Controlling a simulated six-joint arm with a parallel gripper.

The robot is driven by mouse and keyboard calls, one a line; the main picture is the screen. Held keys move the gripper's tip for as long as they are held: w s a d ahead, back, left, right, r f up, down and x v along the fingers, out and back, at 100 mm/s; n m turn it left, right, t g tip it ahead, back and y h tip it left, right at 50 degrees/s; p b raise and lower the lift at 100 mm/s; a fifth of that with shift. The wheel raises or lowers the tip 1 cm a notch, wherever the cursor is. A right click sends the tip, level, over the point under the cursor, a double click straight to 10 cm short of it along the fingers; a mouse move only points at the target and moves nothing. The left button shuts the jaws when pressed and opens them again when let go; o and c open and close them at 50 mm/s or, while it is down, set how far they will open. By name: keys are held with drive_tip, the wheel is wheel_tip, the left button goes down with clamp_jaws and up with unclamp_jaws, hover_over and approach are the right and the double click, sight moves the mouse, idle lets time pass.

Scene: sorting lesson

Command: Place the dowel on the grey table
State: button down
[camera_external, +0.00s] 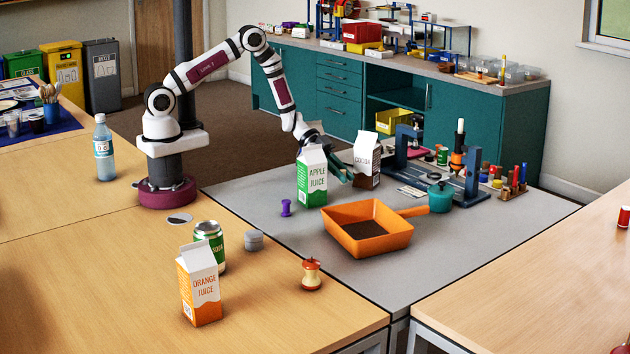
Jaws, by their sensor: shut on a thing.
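The grey table (450,262) fills the middle of the view, with a clear front part. My gripper (340,172) is low over its back left part, between the apple juice carton (312,178) and the cocoa carton (367,160). The apple juice carton stands in front and hides part of my gripper. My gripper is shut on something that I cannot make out. I cannot pick out the dowel for certain in this view. Whether the held thing touches the table is hidden.
An orange dustpan (340,232) lies in front of my gripper, and a purple pin (286,208) stands left of it. A teal pot (440,197), a blue-framed device (405,150) and small items crowd the back right. The grey table's front right is free.

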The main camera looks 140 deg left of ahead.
sight(341, 183)
drive_tip(key=shift+f, duration=1.9)
drive_tip(key=shift+f, duration=0.1)
drive_tip(key=c, duration=0.8)
unclamp_jaws()
drive_tip(key=shift+s+r, duration=0.25)
drive_tip(key=shift+r, duration=0.05)
drive_tip(key=v, duration=0.5)
drive_tip(key=shift+w+r, duration=0.2)
drive_tip(key=shift+r, duration=0.15)
wheel_tip(341, 183, up, 6)
drive_tip(key=shift+f, duration=0.1)
